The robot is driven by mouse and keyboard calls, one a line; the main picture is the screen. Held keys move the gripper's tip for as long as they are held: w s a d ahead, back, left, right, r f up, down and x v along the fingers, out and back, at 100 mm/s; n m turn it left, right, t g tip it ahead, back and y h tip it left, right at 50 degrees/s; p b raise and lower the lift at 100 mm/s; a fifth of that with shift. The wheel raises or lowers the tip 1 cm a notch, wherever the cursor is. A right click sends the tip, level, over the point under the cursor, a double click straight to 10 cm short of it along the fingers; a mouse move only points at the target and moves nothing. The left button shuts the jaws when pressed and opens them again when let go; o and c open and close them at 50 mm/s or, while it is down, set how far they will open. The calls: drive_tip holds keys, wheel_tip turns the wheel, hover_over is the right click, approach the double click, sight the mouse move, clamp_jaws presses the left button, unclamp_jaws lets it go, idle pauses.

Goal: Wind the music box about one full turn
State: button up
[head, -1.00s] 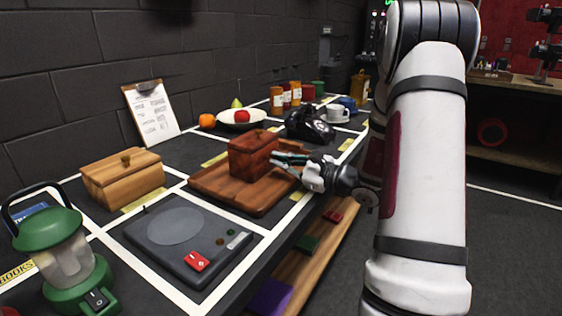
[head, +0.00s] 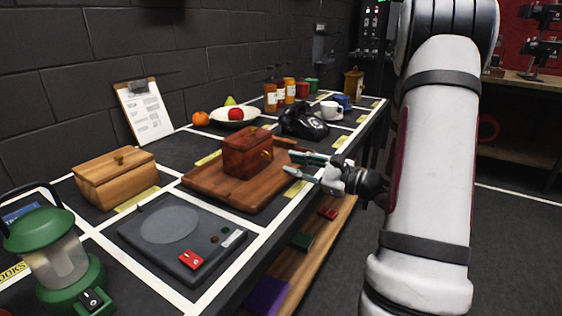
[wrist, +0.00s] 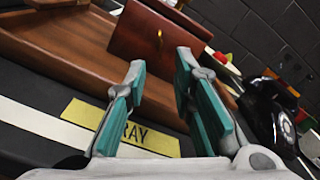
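The music box (head: 245,158) is a reddish-brown wooden box with a small knob on its lid. It stands on a brown wooden tray (head: 210,184) in the head view. A small brass key (head: 268,154) sits on its right side. In the wrist view the box (wrist: 135,38) is ahead at the top, and the key (wrist: 159,39) shows between the fingers, beyond their tips. My gripper (head: 289,161) is open and empty to the right of the box, apart from the key. Its teal-padded fingers (wrist: 160,66) point toward that side.
A black telephone (head: 304,122) stands behind the tray, right of the gripper in the wrist view. A grey device with a red switch (head: 180,240) lies in front. A wooden box (head: 115,182) and a green lantern (head: 60,260) are at left. The aisle right of the table is open.

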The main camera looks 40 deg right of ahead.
drive_tip(key=shift+v, duration=2.75)
